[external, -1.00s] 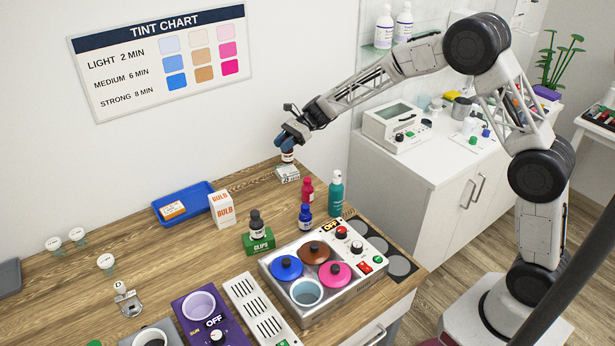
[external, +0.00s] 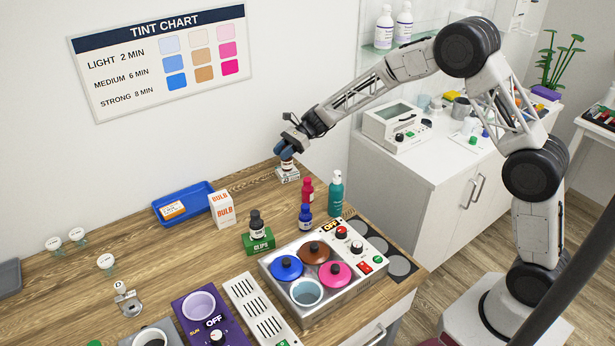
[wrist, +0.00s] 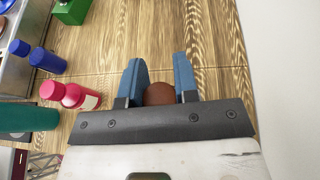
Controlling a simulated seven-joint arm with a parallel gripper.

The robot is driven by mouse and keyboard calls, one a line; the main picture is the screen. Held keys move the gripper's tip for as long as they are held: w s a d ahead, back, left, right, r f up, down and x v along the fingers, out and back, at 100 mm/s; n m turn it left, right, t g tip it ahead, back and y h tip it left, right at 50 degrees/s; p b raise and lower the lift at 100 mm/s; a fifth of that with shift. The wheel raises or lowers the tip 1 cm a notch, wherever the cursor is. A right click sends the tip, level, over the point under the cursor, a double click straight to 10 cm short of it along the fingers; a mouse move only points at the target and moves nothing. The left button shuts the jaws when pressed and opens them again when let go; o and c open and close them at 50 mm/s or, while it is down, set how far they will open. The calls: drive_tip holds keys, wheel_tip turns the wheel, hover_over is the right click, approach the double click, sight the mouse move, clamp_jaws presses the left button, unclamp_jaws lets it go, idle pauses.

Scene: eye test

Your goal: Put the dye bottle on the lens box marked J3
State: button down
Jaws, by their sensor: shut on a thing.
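My gripper (external: 286,154) is at the back of the wooden counter, pointing down and shut on the dye bottle (external: 288,166), a small bottle with a pale label. In the wrist view its round brown cap (wrist: 158,94) shows between my two blue fingers (wrist: 158,68). Directly below the bottle is a small white lens box (external: 288,176); its marking is too small to read surely. The bottle's base is at the box's top; I cannot tell whether it touches. The box is hidden in the wrist view.
Red (external: 307,191), blue (external: 305,216) and teal (external: 336,193) bottles stand to the front right. A dark-capped bottle (external: 257,225) stands on a green box (external: 258,243). A bulb box (external: 222,209) and blue tray (external: 183,202) lie left. The wall is close behind.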

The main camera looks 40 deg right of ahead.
drive_tip(key=shift+f, duration=0.1)
drive_tip(key=c, duration=0.9)
unclamp_jaws()
drive_tip(key=shift+o, duration=0.2)
drive_tip(key=shift+d+r, duration=0.2)
drive_tip(key=v, duration=1.1)
drive_tip(key=shift+d, duration=0.3)
drive_tip(key=shift+s+r, duration=0.1)
drive_tip(key=shift+r, duration=0.05)
